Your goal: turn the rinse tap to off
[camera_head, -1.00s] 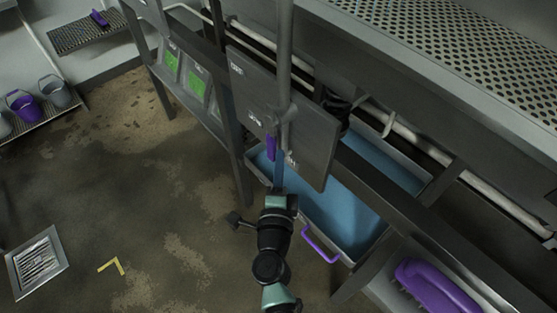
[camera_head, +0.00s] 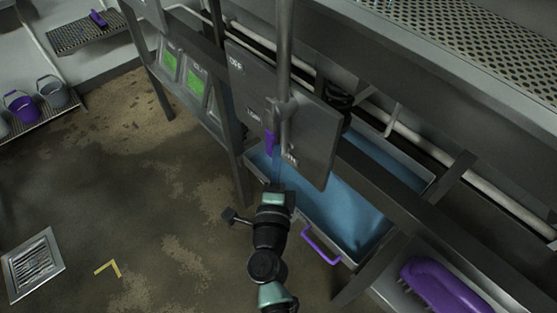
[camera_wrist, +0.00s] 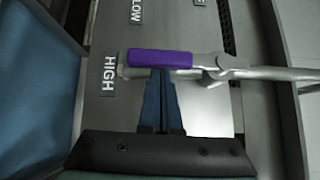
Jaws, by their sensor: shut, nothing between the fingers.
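The rinse tap's purple lever handle (camera_head: 270,143) hangs below its pivot on a grey panel (camera_head: 316,125) marked OFF, LOW and HIGH. In the wrist view the purple handle (camera_wrist: 160,58) points left, near the HIGH label (camera_wrist: 108,75). The LOW label (camera_wrist: 135,12) is above it and the OFF label (camera_wrist: 198,2) is cut by the top edge. My gripper (camera_wrist: 160,74) is shut and empty, its blue fingertips at the lower side of the handle, seemingly touching it. In the head view my gripper (camera_head: 275,160) is just below the handle.
A grey vertical pipe (camera_head: 284,50) rises from the tap. A blue-lined basin (camera_head: 345,205) with a purple handle (camera_head: 320,246) lies below the panel. A purple brush (camera_head: 440,288) is at lower right. Green-screened panels (camera_head: 192,78) stand left. Open floor (camera_head: 130,210) lies left of my arm.

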